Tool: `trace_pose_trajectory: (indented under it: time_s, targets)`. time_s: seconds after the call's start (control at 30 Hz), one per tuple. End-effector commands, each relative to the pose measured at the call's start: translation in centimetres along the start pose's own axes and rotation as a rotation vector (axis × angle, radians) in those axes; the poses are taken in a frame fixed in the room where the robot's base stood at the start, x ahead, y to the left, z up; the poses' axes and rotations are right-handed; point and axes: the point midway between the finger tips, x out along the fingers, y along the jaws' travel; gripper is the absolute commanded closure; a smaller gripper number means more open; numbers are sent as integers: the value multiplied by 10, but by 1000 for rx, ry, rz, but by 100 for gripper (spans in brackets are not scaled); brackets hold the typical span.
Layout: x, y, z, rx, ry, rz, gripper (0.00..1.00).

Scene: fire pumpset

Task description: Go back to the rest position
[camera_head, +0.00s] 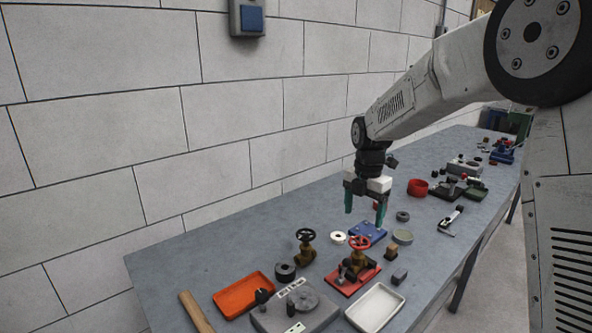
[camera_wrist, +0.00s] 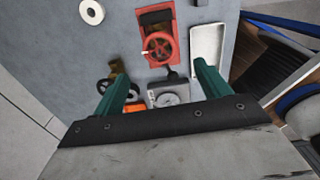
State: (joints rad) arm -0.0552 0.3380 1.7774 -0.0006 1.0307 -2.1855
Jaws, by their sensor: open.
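My gripper (camera_head: 366,207) is open and empty above the grey workbench (camera_head: 170,262), with its two green fingers pointing down and spread apart. It hangs over the area of the blue plate (camera_head: 368,234), clear of the bench top. The wrist view also shows the open fingers of my gripper (camera_wrist: 163,85). Between and beyond them is a valve with a red handwheel (camera_wrist: 158,47) on a red base. In the head view this red handwheel (camera_head: 360,242) is in front of my gripper.
A black-wheeled valve (camera_head: 306,246), an orange tray (camera_head: 243,295), a white tray (camera_head: 375,308) and a grey device (camera_head: 295,308) stand at the near end. A red ring (camera_head: 418,187) and several tools lie farther back. A block wall (camera_head: 130,120) runs along the bench's left side.

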Motion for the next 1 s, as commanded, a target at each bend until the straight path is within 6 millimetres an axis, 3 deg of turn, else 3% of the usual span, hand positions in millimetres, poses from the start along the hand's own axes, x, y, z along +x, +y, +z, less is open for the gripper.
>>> trace_pose_trajectory:
  time_s: [0.17, 0.37, 0.6, 0.8, 1.0]
  targets:
    - [14, -29, -20, 444, 31, -77, 25]
    - [-13, -94, -63, 1039, 13, -132, 25]
    - [-50, -188, -124, 1702, -30, -128, 25]
    - [-63, -256, -170, 2084, -34, -76, 25]
    - [-65, -304, -203, 2239, 3, 13, 25]
